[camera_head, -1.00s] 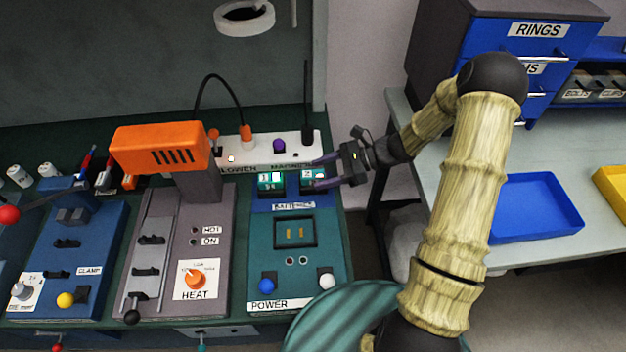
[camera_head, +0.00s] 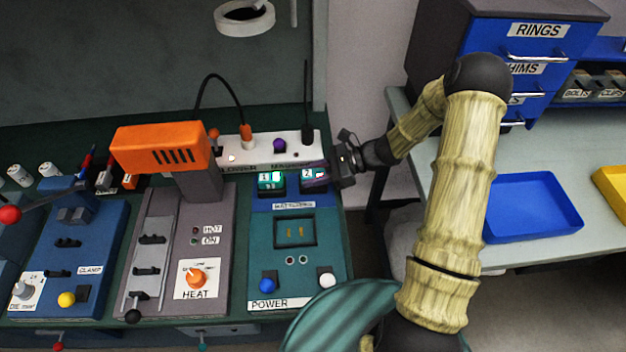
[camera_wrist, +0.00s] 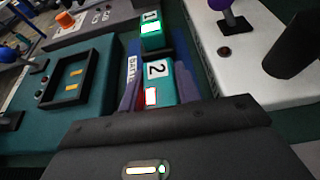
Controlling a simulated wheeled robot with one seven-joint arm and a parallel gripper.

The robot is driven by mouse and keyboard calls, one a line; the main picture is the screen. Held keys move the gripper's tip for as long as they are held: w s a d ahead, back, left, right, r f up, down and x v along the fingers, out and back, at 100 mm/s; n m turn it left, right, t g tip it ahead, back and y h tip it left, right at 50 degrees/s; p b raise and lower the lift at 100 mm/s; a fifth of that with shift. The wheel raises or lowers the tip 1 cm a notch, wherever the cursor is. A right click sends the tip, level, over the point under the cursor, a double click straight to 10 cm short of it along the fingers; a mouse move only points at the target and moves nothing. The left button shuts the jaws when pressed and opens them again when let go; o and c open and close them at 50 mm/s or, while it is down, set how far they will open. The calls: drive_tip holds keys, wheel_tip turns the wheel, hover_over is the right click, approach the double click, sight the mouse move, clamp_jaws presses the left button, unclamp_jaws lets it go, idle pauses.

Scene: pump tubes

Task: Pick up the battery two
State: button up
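Battery two (camera_head: 309,175) is a teal block with a white "2" label, in the right slot of the blue battery holder (camera_head: 268,207). It also stands in the middle of the wrist view (camera_wrist: 158,81). My gripper (camera_head: 318,176) comes in from the right, and its purple fingers (camera_wrist: 158,88) lie one on each side of battery two. The fingers look open around it, with narrow gaps; contact is not clear. Battery one (camera_head: 270,181), teal with a lit display, sits in the left slot and is farther off in the wrist view (camera_wrist: 151,33).
A white power strip (camera_head: 270,150) with plugs and a purple knob runs just behind the batteries. The teal power unit (camera_head: 330,240) lies in front, with the grey heater (camera_head: 150,235) to its left. A blue tray (camera_head: 535,205) is on the right table.

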sight(313, 173)
clamp_jaws()
drive_tip(key=shift+r, duration=0.1)
wheel_tip(313, 173, up, 10)
drive_tip(key=shift+f, duration=0.1)
idle(0.6)
